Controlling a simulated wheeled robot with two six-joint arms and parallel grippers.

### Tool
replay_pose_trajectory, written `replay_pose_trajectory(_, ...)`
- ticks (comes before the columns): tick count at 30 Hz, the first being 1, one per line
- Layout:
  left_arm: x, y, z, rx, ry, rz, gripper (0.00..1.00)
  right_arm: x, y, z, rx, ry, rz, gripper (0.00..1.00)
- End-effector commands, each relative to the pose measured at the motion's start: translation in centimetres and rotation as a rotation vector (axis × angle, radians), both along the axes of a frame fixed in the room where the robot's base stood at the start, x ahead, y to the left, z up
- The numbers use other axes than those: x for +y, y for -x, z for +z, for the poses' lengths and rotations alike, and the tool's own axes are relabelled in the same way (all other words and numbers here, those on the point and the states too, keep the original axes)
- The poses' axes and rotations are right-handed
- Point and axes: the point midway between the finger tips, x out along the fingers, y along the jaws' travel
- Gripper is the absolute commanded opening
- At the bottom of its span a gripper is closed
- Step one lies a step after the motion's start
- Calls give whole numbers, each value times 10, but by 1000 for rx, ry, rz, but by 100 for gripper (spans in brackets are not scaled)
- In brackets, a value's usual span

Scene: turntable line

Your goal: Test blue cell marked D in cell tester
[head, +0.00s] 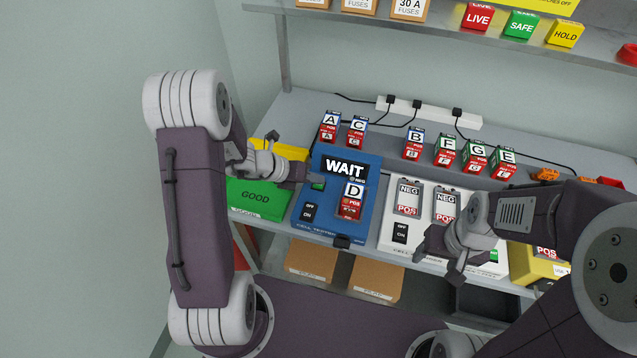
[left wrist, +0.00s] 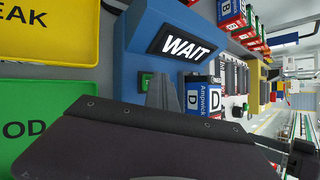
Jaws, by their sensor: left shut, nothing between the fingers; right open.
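The blue cell tester (head: 331,228) stands on the bench, and its display (head: 345,169) reads WAIT. The cell marked D (head: 351,201), blue at the top and red at the bottom, sits in the tester's bay. It also shows in the left wrist view (left wrist: 203,95). My left gripper (head: 314,174) is shut and empty, its tips beside the green button (head: 318,184). In the left wrist view the finger (left wrist: 160,92) is next to the green button (left wrist: 145,80); I cannot tell whether they touch. My right gripper (head: 447,268) is open and empty over the front of the white charger.
A green GOOD bin (head: 256,198) lies left of the tester, with a yellow bin (head: 281,150) behind it. Cells A (head: 329,127) and C (head: 356,132) stand behind the tester. Cells B, F, G and E stand farther right. The white charger (head: 401,235) is right of the tester.

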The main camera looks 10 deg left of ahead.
Motion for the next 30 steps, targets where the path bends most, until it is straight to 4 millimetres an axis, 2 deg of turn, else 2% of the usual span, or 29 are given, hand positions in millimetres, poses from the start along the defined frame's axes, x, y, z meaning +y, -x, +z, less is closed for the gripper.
replay_pose_trajectory(8,0,1,0,2,0,0,0,0,0,1,0,0,0,62)
replay_pose_trajectory(18,0,1,18,2,0,0,0,0,0,18,0,0,0,62)
replay_pose_trajectory(30,0,0,22,1,0,-1,0,0,0,21,0,0,0,62)
